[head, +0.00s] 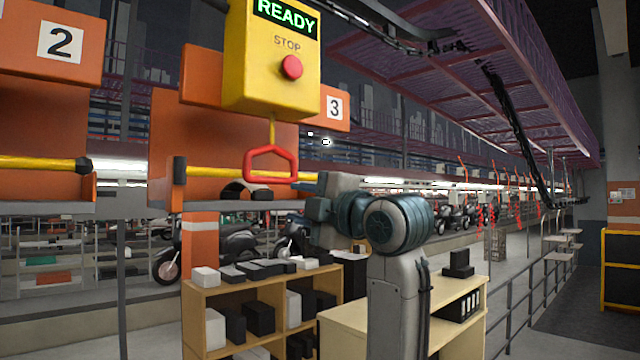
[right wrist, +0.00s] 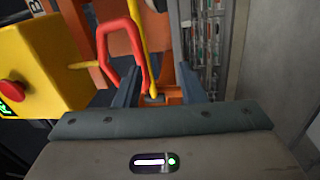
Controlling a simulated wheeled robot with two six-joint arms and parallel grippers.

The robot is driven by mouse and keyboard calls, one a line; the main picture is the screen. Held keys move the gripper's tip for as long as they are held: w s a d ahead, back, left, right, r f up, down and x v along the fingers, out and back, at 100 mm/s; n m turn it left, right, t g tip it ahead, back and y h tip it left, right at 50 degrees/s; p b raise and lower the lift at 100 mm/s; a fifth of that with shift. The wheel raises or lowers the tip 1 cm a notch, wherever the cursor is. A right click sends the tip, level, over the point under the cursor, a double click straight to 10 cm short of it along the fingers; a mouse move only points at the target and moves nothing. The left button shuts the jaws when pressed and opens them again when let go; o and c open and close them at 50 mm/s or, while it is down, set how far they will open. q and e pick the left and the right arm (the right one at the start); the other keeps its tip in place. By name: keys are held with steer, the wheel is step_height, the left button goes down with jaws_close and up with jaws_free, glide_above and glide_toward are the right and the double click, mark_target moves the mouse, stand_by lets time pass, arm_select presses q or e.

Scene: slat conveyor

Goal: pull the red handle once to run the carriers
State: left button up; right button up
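The red handle (head: 270,165) is a closed loop hanging on a short yellow rod below the yellow control box (head: 255,70). The box's display reads READY. My right gripper (head: 308,190) is just right of the handle's lower bar in the head view. In the right wrist view the gripper (right wrist: 158,75) is open, with a gap between its two fingers. The red handle (right wrist: 104,58) shows there at the left finger, toward the tips; I cannot tell if they touch. Nothing is held. My left gripper is not in view.
A red STOP button (head: 291,67) is on the box's front. Orange carriers with yellow bars (head: 230,173) hang behind, marked 2 and 3. A wooden shelf (head: 192,315) with black and white boxes stands below. Motorcycles (head: 235,243) stand farther back.

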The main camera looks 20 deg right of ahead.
mark_target(274, 182)
steer(key=shift+n, duration=0.4)
steer(key=w+r, duration=0.1)
steer(key=a+r+p, duration=0.1)
steer(key=w+r+p, duration=0.1)
steer(key=shift+w+a+r, duration=0.2)
steer(key=shift+w+a, duration=0.05)
steer(key=shift+w, duration=0.05)
steer(key=x, duration=0.3)
steer(key=shift+w+a, duration=0.25)
steer(key=shift+w, duration=0.4)
jaws_close()
